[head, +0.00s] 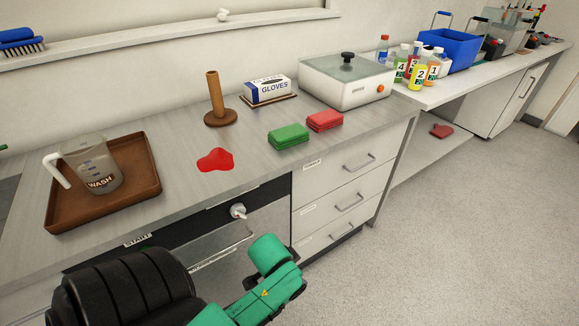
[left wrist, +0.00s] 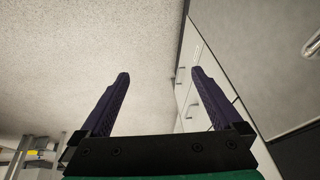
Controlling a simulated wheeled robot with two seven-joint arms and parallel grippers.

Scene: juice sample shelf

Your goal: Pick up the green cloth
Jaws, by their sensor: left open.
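The green cloth (head: 288,136) lies folded on the grey counter, near its front edge and left of a folded red cloth (head: 325,120). My left arm shows at the bottom of the head view, low in front of the counter, with its fingers out of sight there. In the left wrist view my left gripper (left wrist: 158,92) is open, with nothing between its two dark fingers. It points at the floor and drawer fronts, away from the cloth. The green cloth is not in the left wrist view. My right gripper is in neither view.
A red spill (head: 215,160) lies left of the green cloth. Behind stand a wooden post (head: 214,98), a glove box (head: 268,89) and a white lidded device (head: 348,82). A brown tray (head: 144,190) with a wash jug (head: 92,164) is at left. Drawers (head: 345,178) are below the counter.

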